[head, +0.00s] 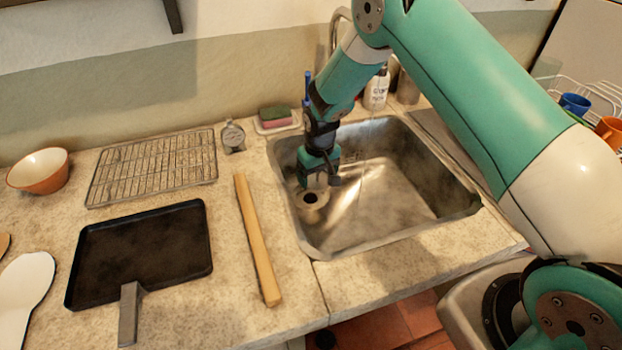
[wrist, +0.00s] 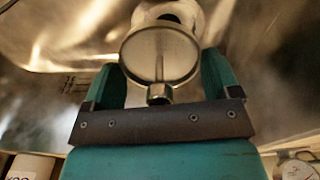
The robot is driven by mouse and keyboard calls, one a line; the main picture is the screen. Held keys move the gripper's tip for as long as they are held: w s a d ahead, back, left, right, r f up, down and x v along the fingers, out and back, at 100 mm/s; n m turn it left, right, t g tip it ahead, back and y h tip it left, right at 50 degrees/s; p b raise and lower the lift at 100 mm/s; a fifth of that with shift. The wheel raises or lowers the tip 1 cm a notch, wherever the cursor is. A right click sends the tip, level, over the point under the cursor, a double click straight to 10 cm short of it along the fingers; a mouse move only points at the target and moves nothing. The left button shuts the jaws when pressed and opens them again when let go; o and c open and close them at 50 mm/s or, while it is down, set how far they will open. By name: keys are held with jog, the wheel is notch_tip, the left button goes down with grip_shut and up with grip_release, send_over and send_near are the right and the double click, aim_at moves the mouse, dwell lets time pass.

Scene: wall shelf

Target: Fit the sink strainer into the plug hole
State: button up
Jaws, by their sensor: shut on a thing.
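My gripper (head: 319,181) is low inside the left part of the steel sink, fingers pointing down, just above and beside the dark plug hole (head: 310,198). In the wrist view, the round metal sink strainer (wrist: 160,55) sits between the two green fingers, with its short knob toward the palm. My gripper is shut on the strainer. The rim of the plug hole (wrist: 170,14) shows partly beyond the strainer's far edge, so the two are not fully lined up in that view. The strainer cannot be made out in the head view; the gripper hides it.
The sink's steel walls (head: 430,170) surround my gripper, with open basin to its right. A tap (head: 338,25) and a soap bottle (head: 376,90) stand behind.

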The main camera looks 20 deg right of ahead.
jog(key=shift+w+a+f+b, duration=0.3)
jog(key=shift+w+a+f, duration=0.2)
jog(key=shift+w, duration=0.25)
jog(key=shift+w+a+r+g, duration=0.2)
jog(key=shift+w+a+g, duration=0.15)
jog(key=shift+w+g, duration=0.05)
jog(key=shift+d+r, duration=0.1)
jog(key=shift+d, duration=0.05)
jog(key=shift+d, duration=0.15)
jog(key=b, duration=0.4)
send_over(311, 198)
jog(key=shift+f, duration=2.9)
jog(key=shift+f+b, duration=0.9)
jog(key=shift+f, duration=0.15)
jog(key=o, duration=0.8)
notch_tip(311, 198, up, 18)
jog(key=shift+f+b, duration=0.2)
jog(key=shift+b, duration=0.25)
